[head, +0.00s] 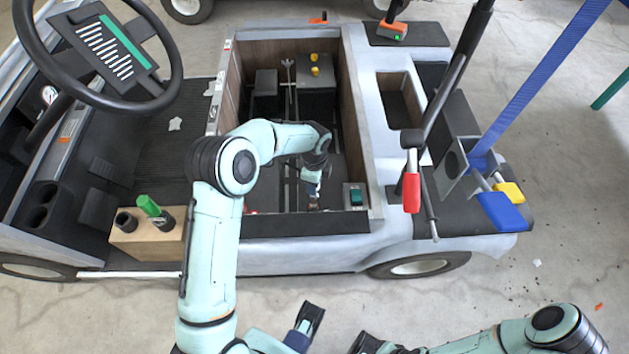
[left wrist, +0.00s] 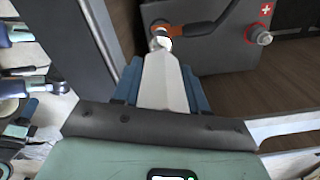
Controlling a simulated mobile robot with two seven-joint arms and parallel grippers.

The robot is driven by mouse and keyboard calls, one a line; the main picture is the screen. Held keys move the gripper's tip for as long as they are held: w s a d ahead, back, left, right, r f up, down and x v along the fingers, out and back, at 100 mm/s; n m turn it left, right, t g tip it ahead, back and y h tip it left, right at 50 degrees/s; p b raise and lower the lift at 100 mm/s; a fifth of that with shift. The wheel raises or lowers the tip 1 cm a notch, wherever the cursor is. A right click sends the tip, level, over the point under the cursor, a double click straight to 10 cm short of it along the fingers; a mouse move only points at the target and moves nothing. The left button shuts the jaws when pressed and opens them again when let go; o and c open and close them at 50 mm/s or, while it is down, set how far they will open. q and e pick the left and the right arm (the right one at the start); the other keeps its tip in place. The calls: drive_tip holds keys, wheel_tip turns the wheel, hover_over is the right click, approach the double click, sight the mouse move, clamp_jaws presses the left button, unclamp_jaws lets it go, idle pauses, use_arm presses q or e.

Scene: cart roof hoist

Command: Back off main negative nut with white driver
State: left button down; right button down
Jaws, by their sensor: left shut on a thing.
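My left gripper (head: 314,188) is down inside the open bay. In the left wrist view its blue fingers (left wrist: 158,90) are shut on a white driver (left wrist: 164,82). The driver's tip reaches a metal terminal nut (left wrist: 159,42) on a dark grey battery (left wrist: 212,52). An orange-brown cable end (left wrist: 186,30) lies at this nut. Exact seating of the tip is unclear. A second terminal (left wrist: 260,35), with a red ring and a white cross on red, is to the right. Parts of my right arm (head: 540,334) show at the bottom; its jaw state is unclear.
Wood-lined walls (head: 356,120) enclose the bay. A green-switched box (head: 356,196) is at its front right corner. A wooden block (head: 150,239) with a green-handled tool stands at left. A red-handled lever (head: 411,190) and blue strap (head: 538,78) are right.

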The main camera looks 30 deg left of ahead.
use_arm(q)
drive_tip(key=shift+f, duration=0.15)
idle(0.4)
drive_tip(key=shift+f, duration=0.2)
use_arm(e)
drive_tip(key=shift+f, duration=0.1)
